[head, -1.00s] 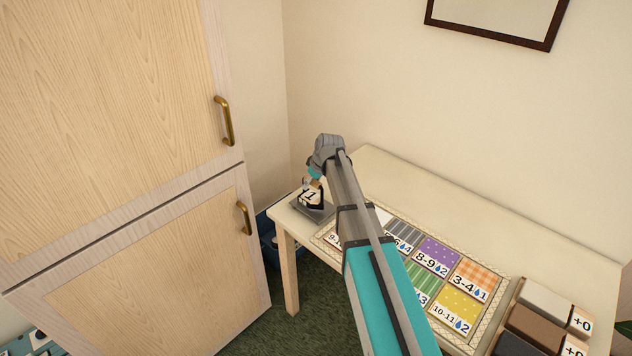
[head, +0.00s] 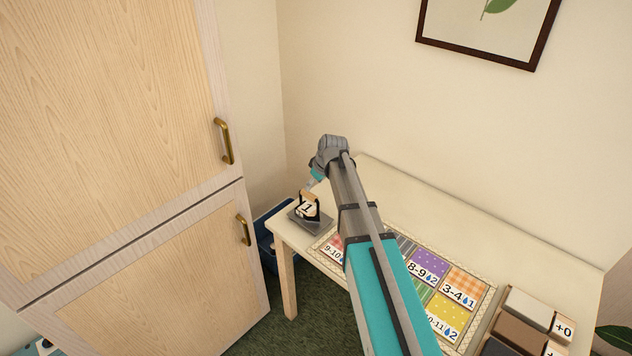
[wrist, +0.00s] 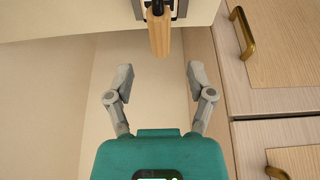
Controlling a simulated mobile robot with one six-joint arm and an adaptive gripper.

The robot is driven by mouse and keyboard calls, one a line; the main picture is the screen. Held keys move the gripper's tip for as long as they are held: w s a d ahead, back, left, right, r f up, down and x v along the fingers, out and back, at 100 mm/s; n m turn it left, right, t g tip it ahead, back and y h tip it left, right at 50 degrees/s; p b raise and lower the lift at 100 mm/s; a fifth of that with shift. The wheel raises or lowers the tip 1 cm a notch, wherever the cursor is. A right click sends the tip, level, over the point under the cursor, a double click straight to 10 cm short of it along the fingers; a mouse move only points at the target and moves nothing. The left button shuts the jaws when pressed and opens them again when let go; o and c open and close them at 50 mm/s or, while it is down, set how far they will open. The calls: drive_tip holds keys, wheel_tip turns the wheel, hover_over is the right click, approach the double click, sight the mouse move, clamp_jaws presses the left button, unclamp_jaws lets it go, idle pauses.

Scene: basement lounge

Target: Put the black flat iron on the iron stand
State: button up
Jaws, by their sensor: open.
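The black flat iron (head: 308,207), with a wooden handle and a card reading "1", sits on the grey iron stand (head: 316,226) at the table's near left corner. In the wrist view the iron's wooden handle (wrist: 160,34) points towards my gripper, with part of the grey stand (wrist: 181,21) behind it. My gripper (wrist: 158,80) is open and empty. Its fingers are apart from the handle, which lies just beyond the fingertips. In the head view my gripper (head: 316,180) is above the iron and partly hidden by my wrist.
The pale table (head: 400,190) bears a board of patterned cards (head: 428,266) and several colour blocks (head: 520,330) at right. A wooden cabinet (head: 130,140) with brass handles stands close at left. A blue bin (head: 268,240) is on the floor. The table's back strip is clear.

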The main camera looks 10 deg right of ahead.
drive_tip(key=shift+p+v, duration=1.75)
drive_tip(key=shift+v, duration=0.45)
drive_tip(key=shift+s, duration=0.1)
drive_tip(key=s+a+f+m+g+h, duration=0.1)
drive_tip(key=s+m, duration=0.6)
drive_tip(key=s, duration=1.9)
drive_tip(key=g+h, duration=0.1)
drive_tip(key=g, duration=0.1)
drive_tip(key=shift+f+g+h, duration=0.2)
drive_tip(key=shift+g+h, duration=0.1)
drive_tip(key=shift+w+a, duration=0.1)
